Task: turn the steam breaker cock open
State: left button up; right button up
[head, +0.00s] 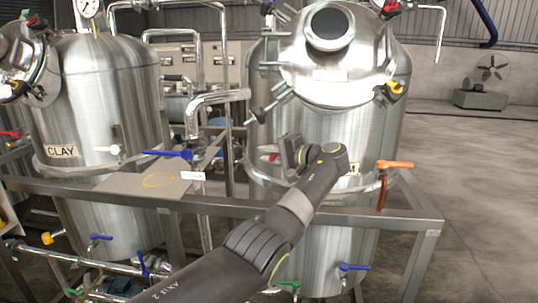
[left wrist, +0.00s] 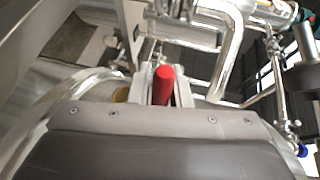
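A red cock handle shows in the left wrist view (left wrist: 163,85), between the two pale fingers of my left gripper (left wrist: 163,95). In the head view a small piece of red (head: 268,157) shows beside my left gripper (head: 276,155), in front of the right steel tank (head: 335,215). I take this red handle for the steam breaker cock; no readable label confirms it. The fingers stand close on both sides of the handle, but I cannot tell whether they press on it. The cock's body is hidden behind the gripper. My right gripper is not in view.
A blue handle (head: 168,154) stands by a plate with a small tag. An orange handle (head: 395,164) sits right of my arm. The steel frame rail (head: 130,199) runs below. The CLAY tank (head: 100,95) stands left. Open floor lies right.

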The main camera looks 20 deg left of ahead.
pick_arm(q)
jog(key=o, duration=0.3)
jog(key=shift+o, duration=0.2)
jog(key=b+v, duration=0.3)
jog(key=v, duration=1.4)
jog(key=shift+s+d+r, duration=0.1)
